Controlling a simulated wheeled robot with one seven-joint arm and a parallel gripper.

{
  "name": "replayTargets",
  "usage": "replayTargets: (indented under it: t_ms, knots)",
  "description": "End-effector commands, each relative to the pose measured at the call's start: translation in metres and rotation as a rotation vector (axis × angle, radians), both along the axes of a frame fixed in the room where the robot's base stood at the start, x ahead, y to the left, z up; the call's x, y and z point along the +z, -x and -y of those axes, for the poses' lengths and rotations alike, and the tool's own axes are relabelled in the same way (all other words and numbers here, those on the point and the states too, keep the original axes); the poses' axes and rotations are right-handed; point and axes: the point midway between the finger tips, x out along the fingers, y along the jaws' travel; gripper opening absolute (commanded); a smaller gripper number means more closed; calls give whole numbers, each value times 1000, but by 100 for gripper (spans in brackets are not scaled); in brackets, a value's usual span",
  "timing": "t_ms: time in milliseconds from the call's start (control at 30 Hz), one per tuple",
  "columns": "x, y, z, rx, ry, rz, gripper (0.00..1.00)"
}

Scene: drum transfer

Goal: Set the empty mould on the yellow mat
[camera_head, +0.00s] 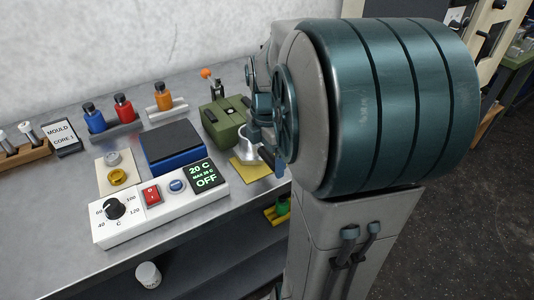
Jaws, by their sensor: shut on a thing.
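A silvery metal cup, apparently the mould (246,153), is at the right end of the bench, over the yellow mat (250,174). My gripper (257,138) is at the cup's right side and is shut on it; the large arm link hides much of the gripper. The cup looks roughly upright. I cannot tell whether its base touches the mat, nor see its inside clearly.
A green block device (224,120) stands just behind the cup. A blue box with a dark top (171,147) and a white control box (160,206) reading "20 C" and "OFF" stand to the left. Coloured bottles (123,108) line the back. A white cup (148,275) is lower down.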

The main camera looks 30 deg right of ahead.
Motion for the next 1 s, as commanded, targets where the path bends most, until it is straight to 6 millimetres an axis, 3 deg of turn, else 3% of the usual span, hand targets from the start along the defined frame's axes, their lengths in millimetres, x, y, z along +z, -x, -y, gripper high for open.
replayTargets:
  t_ms: [100,133,167,400,533,1000]
  knots:
    - [-2,0,0,0,1,2,46]
    - [-3,0,0,0,0,-1,90]
    - [-3,0,0,0,0,0,99]
    - [-1,0,0,0,0,0,100]
    - [9,-1,0,0,1,2,100]
    - [102,-1,0,0,1,2,100]
